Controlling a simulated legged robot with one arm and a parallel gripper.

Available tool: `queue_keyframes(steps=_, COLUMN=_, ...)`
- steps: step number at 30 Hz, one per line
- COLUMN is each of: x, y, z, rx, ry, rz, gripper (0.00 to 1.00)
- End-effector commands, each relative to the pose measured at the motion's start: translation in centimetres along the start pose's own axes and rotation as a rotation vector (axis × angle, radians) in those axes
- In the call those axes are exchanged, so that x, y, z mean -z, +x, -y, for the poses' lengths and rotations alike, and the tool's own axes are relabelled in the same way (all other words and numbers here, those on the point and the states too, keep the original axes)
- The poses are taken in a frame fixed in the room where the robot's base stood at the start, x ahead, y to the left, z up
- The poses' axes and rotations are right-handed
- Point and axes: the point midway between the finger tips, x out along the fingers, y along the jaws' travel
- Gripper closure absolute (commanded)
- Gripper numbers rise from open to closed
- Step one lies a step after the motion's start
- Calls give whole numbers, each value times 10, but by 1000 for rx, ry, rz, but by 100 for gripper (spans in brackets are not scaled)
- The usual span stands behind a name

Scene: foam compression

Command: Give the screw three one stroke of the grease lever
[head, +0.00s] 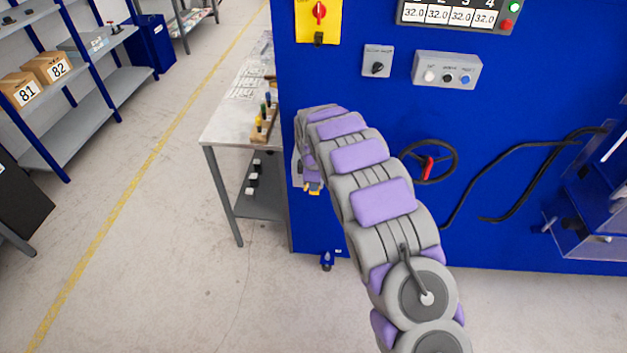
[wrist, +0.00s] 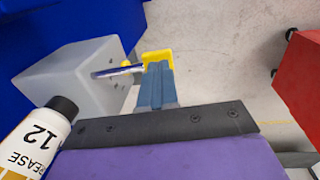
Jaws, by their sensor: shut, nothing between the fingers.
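In the wrist view my gripper (wrist: 157,62) is shut and empty, its blue-grey fingers ending in yellow tips. A grey box (wrist: 75,80) on the blue machine is just left of it. A short shiny metal rod (wrist: 108,72), likely the grease lever, crosses the box's right face, with a small yellow-orange part beside it. Its right end is close to my fingers; I cannot tell whether they touch. In the head view my gripper (head: 314,190) hangs by the machine's left edge, and my arm hides most of the box.
The blue machine (head: 500,220) carries a red-handled handwheel (head: 428,168), a button box (head: 447,70) and black hoses. A workbench (head: 228,125) stands left of it, with shelves (head: 90,90) farther left. In the wrist view a red object (wrist: 300,75) is at the right. Open floor lies between.

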Motion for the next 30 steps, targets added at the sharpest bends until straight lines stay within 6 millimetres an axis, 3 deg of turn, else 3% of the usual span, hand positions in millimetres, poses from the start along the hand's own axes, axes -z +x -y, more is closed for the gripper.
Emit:
queue_keyframes(steps=16, x=-1, y=22, z=7, rx=-218, ry=0, rz=3, gripper=100)
queue_keyframes(steps=30, x=-1, y=12, z=5, rx=-217, ry=1, rz=1, gripper=100)
